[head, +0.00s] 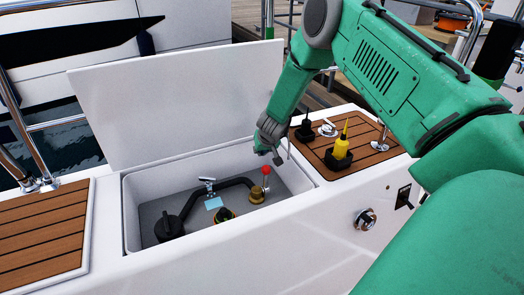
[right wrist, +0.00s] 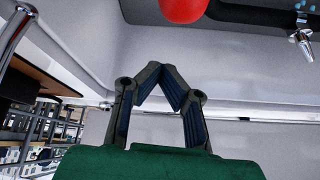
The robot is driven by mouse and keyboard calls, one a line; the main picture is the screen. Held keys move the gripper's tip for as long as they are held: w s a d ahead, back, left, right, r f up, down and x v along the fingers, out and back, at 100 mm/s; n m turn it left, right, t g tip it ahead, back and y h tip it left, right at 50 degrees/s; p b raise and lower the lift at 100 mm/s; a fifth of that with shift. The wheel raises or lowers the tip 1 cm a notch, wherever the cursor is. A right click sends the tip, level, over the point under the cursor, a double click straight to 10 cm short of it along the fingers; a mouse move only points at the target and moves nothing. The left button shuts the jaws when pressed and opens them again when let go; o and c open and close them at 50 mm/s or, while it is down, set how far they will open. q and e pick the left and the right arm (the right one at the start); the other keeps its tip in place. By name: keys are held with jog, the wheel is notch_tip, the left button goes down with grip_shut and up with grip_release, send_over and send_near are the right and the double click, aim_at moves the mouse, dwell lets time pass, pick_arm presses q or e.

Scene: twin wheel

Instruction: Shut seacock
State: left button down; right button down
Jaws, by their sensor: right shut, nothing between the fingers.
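The seacock has a brass body (head: 257,195) on the floor of an open white locker, at the end of a black hose. Its lever stands roughly upright and ends in a red ball (head: 265,170). The red ball also shows at the top edge of the right wrist view (right wrist: 183,8), cut off by the frame. My right gripper (head: 277,158) reaches down over the locker's right end, just above and right of the ball in the picture. Its fingertips (right wrist: 168,85) meet with nothing between them, apart from the ball in the wrist view. My left gripper is out of view.
The locker's raised white lid (head: 180,100) stands behind it. Inside are a black cylindrical fitting (head: 168,228), a metal T-handle (head: 207,181) and a pale blue tag (head: 214,203).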

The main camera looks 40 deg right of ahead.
aim_at(266, 180)
jog(key=s, duration=0.1)
jog(key=s+a+f+b, duration=0.1)
jog(key=s+a, duration=0.1)
jog(key=shift+f, duration=0.25)
jog(key=shift+d, duration=0.1)
jog(key=shift+s+d+f, duration=0.1)
jog(key=shift+s+d, duration=0.05)
